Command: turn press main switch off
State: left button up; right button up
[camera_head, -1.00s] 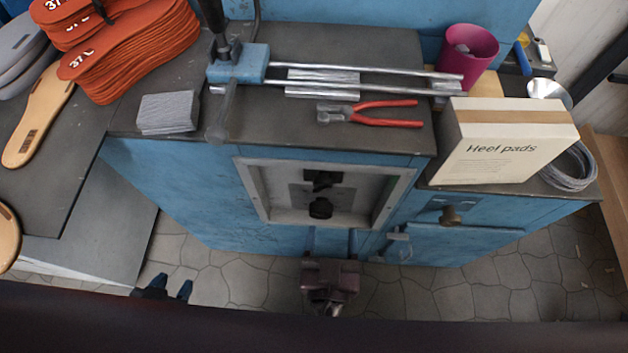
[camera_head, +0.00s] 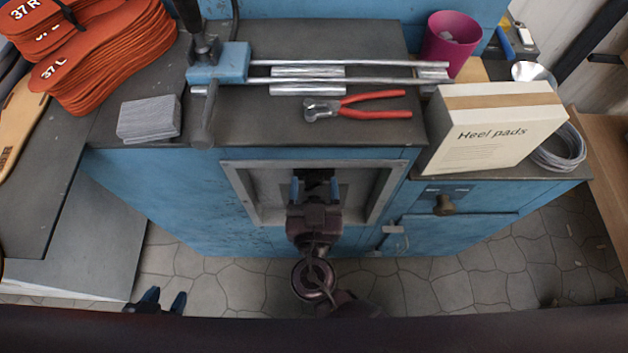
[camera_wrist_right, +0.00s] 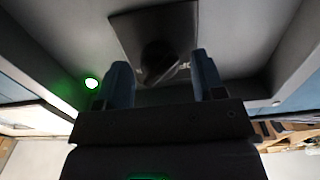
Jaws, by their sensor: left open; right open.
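The press main switch is a black knob (camera_wrist_right: 156,60) on a dark square plate (camera_wrist_right: 125,28), inside the light-framed recess (camera_head: 240,195) of the blue press cabinet. My right gripper (camera_head: 314,188) reaches into this recess from the front. Its two blue fingers are apart, one on each side of the knob in the right wrist view; I cannot tell whether they touch it. A green lamp (camera_wrist_right: 91,83) glows left of the switch there. In the head view my gripper hides most of the switch. My left gripper (camera_head: 162,300) is open and empty, low over the floor at the left.
On the cabinet top are a grey block (camera_head: 149,118), a lever clamp with rods (camera_head: 218,66), red pliers (camera_head: 365,105), a magenta cup (camera_head: 450,45) and a heel pads box (camera_head: 490,135). A drawer knob (camera_head: 446,206) sticks out right of the recess. The recess walls are close around my right gripper.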

jog(key=shift+w, duration=0.5)
